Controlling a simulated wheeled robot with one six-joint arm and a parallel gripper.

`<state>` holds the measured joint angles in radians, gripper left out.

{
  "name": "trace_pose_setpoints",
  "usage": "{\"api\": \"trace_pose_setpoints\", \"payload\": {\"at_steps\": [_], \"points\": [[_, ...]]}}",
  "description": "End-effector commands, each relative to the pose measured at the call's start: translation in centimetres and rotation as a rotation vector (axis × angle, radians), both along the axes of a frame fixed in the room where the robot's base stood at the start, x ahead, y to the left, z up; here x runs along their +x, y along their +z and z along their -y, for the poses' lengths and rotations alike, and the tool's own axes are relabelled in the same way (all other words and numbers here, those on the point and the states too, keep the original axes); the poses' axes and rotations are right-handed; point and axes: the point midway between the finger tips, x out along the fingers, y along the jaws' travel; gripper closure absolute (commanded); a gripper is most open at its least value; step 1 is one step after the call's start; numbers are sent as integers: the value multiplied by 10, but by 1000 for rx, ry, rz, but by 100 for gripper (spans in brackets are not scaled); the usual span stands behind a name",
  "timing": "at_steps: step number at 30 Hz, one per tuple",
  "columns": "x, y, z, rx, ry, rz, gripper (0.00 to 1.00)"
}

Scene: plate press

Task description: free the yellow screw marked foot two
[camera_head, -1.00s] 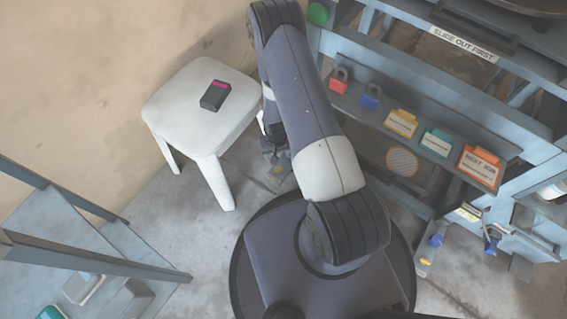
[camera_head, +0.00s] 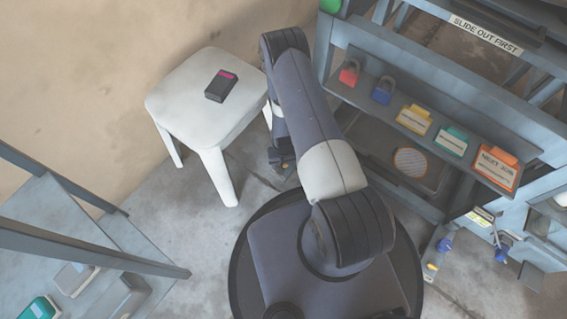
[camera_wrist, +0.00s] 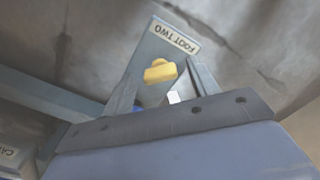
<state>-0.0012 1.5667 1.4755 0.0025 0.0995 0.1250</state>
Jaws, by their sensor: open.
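The yellow screw (camera_wrist: 160,71) shows in the wrist view on a grey-blue foot plate, in front of the white label (camera_wrist: 175,34) reading "FOOT TWO". My gripper (camera_wrist: 163,77) is open, with one finger on each side of the screw in the picture. I cannot tell whether the fingertips reach down around it or stop short. A bit of blue and a small white piece show low between the fingers.
A white stool (camera_head: 190,112) with a dark box (camera_head: 221,86) stands left of my arm. The blue-grey press frame (camera_head: 440,80) fills the right, with padlocks and coloured tags on a shelf. A grey rack (camera_head: 90,235) stands at lower left. Another foot has a blue knob (camera_head: 444,244).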

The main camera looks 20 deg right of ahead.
Motion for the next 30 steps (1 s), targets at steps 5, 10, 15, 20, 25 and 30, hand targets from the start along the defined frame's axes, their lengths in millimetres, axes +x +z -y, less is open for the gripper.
{"api": "trace_pose_setpoints", "payload": {"at_steps": [5, 10, 15, 20, 25, 30], "points": [[0, 0, 0, 0, 0, 0, 45], [0, 1, 0, 0, 0, 0, 59], [0, 1, 0, 0, 0, 0, 73], [0, 1, 0, 0, 0, 0, 86], [0, 0, 0, 0, 6, 0, 88], [1, 0, 0, 0, 47, 1, 88]]}}
